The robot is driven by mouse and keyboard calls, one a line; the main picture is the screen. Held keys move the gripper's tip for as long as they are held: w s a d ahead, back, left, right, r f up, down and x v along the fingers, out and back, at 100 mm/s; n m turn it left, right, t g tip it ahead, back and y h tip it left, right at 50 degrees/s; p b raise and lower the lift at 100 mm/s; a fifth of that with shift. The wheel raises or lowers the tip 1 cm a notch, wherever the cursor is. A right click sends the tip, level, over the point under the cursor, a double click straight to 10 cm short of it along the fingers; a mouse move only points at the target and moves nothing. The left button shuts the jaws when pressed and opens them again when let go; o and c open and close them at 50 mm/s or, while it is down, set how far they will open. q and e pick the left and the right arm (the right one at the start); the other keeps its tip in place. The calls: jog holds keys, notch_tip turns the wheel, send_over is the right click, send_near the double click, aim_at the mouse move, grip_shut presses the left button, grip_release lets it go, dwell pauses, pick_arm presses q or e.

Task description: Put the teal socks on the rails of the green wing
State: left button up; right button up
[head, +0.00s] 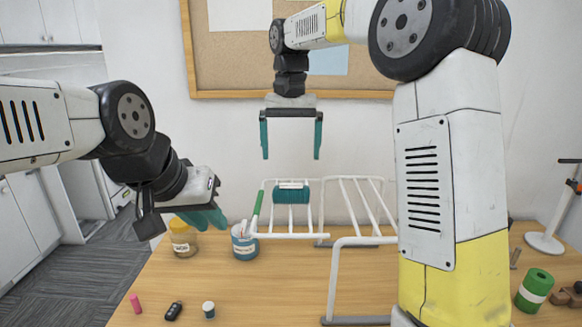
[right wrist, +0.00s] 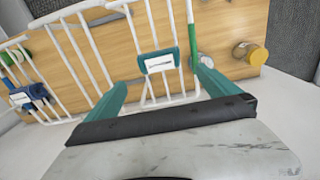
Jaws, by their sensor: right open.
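The teal socks (head: 291,195), a bundle with a white label, hang across the white rails of the left wing, whose outer bar is green (head: 257,204). In the right wrist view the socks (right wrist: 158,62) lie over the rails beside the green bar (right wrist: 193,36). My right gripper (head: 291,155) is open and empty above the socks, fingers pointing down and apart from them. Its fingers (right wrist: 161,76) show on both sides of the socks in the right wrist view. My left gripper (head: 207,216) is low at the left, near the jars; its finger gap is unclear.
A jar with a yellow lid (head: 183,238) and a blue tin (head: 244,242) stand left of the rack. Small items, including a pink one (head: 135,303), lie at the front left. A green roll (head: 534,290) stands at the right. A blue labelled bundle (right wrist: 30,96) is on another wing.

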jog(key=s+d+t+y, duration=0.2)
jog(key=s+d+t, duration=0.2)
jog(key=s+d, duration=0.95)
jog(key=s+f+t, duration=0.2)
jog(key=s+f, duration=0.3)
jog(key=s, duration=0.4)
jog(key=shift+d+n, duration=0.35)
jog(key=shift+n, duration=0.05)
dwell(0.4)
